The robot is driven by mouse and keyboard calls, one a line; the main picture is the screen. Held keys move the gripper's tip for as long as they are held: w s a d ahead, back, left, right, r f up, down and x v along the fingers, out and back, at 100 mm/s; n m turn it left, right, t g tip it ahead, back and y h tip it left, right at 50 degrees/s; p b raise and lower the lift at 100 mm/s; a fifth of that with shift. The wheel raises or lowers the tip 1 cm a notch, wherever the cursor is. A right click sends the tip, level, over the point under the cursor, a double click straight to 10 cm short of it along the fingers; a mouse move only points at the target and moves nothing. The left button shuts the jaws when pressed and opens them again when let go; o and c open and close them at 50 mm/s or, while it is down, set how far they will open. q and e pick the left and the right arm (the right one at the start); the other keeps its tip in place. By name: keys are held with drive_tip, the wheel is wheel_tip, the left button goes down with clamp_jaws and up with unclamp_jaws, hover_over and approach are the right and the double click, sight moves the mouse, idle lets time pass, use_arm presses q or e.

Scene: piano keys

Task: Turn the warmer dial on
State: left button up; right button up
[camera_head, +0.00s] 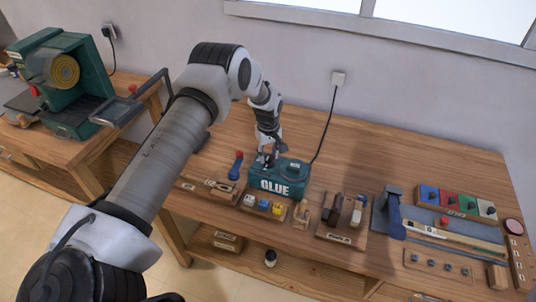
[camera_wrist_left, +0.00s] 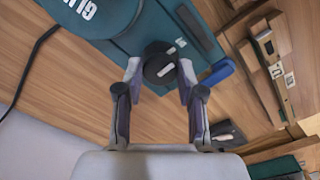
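The teal glue warmer (camera_head: 284,183), with "GLUE" in white on its front, stands on the bench. Its round black dial (camera_wrist_left: 158,62) shows in the left wrist view, with a white mark on it and another pale mark on the teal housing beside it. My left gripper (camera_head: 267,158) is over the warmer's left part, pointing down. In the left wrist view its fingertips (camera_wrist_left: 160,72) are spread, one on each side of the dial. Whether they touch the dial I cannot tell. In the head view the dial is hidden by the gripper. My right gripper is not in view.
A blue-handled tool (camera_head: 236,167) stands left of the warmer. A wooden block with coloured pieces (camera_head: 263,205) lies in front. Bench to the back right is clear.

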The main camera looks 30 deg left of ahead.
use_arm(q)
drive_tip(key=shift+s+f, duration=0.1)
drive_tip(key=shift+f, duration=0.1)
drive_tip(key=m+b, duration=0.2)
drive_tip(key=b, duration=0.1)
drive_tip(key=shift+s+f+m, duration=0.1)
drive_tip(key=shift+f+m, duration=0.2)
drive_tip(key=m+b, duration=0.2)
drive_tip(key=m, duration=0.2)
drive_tip(key=shift+b, duration=0.4)
drive_tip(key=m+b, duration=0.2)
drive_tip(key=m, duration=0.3)
drive_tip(key=shift+m, duration=0.4)
drive_tip(key=m+b, duration=0.1)
drive_tip(key=m, duration=0.4)
drive_tip(key=shift+s+b, duration=0.1)
drive_tip(key=shift+b, duration=0.3)
drive_tip(key=shift+m, duration=0.3)
